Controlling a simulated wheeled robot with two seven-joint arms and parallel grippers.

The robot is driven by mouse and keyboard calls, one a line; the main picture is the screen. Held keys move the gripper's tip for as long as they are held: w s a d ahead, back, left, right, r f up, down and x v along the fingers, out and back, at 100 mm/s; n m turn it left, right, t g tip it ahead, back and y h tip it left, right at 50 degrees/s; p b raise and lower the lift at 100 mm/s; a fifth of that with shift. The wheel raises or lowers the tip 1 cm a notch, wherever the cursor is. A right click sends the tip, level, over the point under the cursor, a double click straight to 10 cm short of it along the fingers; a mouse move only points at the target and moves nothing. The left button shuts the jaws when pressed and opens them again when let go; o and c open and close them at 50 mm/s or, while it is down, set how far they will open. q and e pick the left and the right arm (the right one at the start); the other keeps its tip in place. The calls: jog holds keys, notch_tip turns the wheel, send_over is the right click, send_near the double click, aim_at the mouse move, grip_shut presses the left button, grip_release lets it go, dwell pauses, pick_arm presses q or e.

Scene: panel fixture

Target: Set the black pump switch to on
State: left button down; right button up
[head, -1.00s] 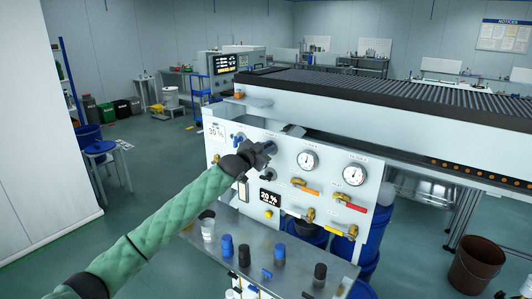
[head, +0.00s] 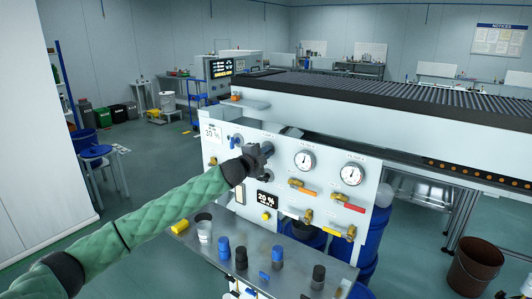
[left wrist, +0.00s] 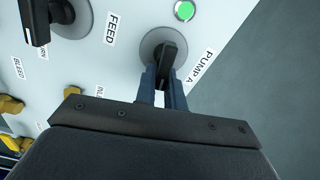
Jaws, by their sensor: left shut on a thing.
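The white panel (head: 325,190) stands at the middle of the head view. My left gripper (head: 266,160) is at its upper left part and hides the switch there. In the left wrist view, my left gripper (left wrist: 162,92) is shut on the black pump switch (left wrist: 169,62), a lever knob on a grey round plate, with a finger on each side. The label PUMP A (left wrist: 200,66) is beside the plate. A green round light (left wrist: 184,11) is near the switch. My right gripper is not in view.
Another black knob (left wrist: 36,22) is at upper left in the left wrist view, past a FEED label (left wrist: 111,28). Gauges (head: 305,161) and orange- and red-handled valves are right of my gripper. A metal shelf (head: 225,260) with bottles is below.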

pick_arm(q)
jog(key=shift+f+m, duration=0.3)
jog(key=shift+m, duration=0.8)
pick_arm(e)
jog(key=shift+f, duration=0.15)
pick_arm(q)
jog(key=c, duration=1.5)
grip_release()
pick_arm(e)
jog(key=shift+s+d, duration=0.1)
pick_arm(q)
jog(key=shift+s, duration=0.1)
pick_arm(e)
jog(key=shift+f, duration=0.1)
